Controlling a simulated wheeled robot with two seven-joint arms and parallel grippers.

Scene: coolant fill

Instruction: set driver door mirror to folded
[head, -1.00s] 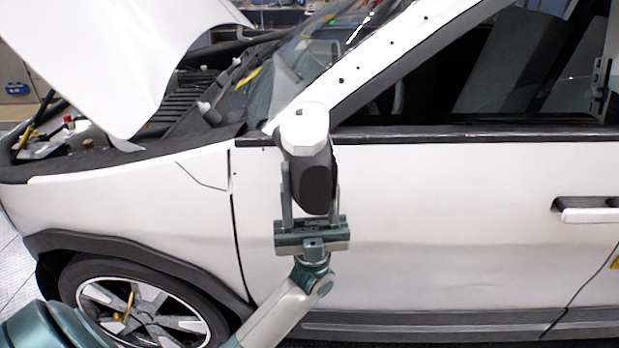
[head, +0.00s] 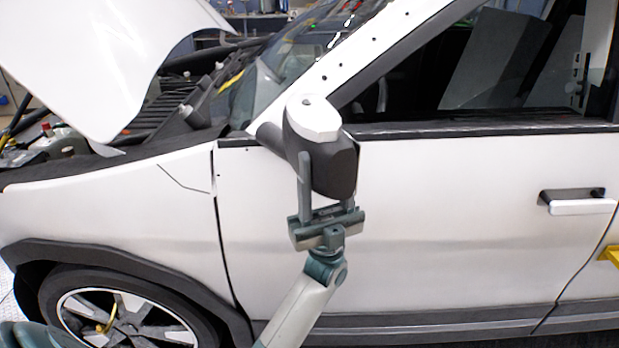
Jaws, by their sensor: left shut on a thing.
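The driver door mirror (head: 318,148) has a white cap and a dark grey housing. It joins the white driver door (head: 440,215) by a grey arm at the front corner of the window. My left gripper (head: 328,180) comes up from below and is shut on the mirror housing. One finger shows along the housing's left side; the other finger is mostly hidden behind the housing. The mirror's head lies close along the door and points toward the rear of the car. My right gripper is not in view.
The white hood (head: 110,60) stands raised at the upper left over the open engine bay. The front wheel (head: 125,315) is at the lower left. The door handle (head: 578,202) is at the right.

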